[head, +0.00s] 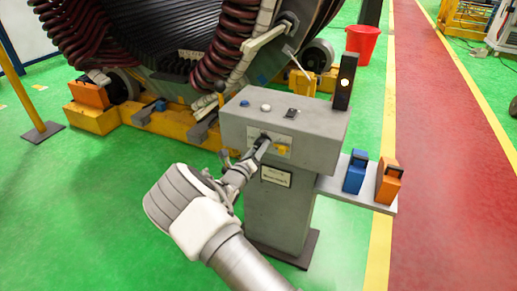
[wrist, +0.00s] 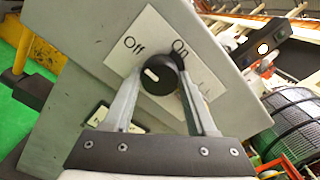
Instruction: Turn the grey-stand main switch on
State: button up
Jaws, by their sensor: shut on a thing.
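The grey stand (head: 285,205) stands upright in the middle of the head view, with a sloped grey control box (head: 320,145) on top. Its main switch is a round black knob (wrist: 159,80) on a white label plate (wrist: 125,58) marked Off and On. A short white mark on the knob appears to point up and left, towards Off. My gripper (wrist: 160,74) has one finger on each side of the knob and is shut on it. In the head view my gripper (head: 262,145) hides most of the switch.
A yellow part (head: 283,149) sits right of the switch. A black lamp post (head: 345,82) with a lit lamp rises behind the box. A side shelf (head: 345,193) carries a blue block (head: 354,173) and an orange block (head: 389,182). The large stator (head: 170,50) stands behind. Green floor is clear at left.

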jog(key=shift+m, duration=0.4)
jog(key=m, duration=0.3)
jog(key=shift+m, duration=0.3)
jog(key=m+b, duration=0.1)
jog(key=m, duration=0.3)
jog(key=shift+m, duration=0.3)
jog(key=shift+m+b, duration=2.3)
jog(key=shift+m, duration=2.1)
jog(key=shift+a, duration=0.1)
jog(key=o, duration=1.4)
jog(key=shift+c, duration=0.2)
jog(key=p+v, duration=0.3)
jog(key=v, duration=1.4)
jog(key=shift+s, duration=0.2)
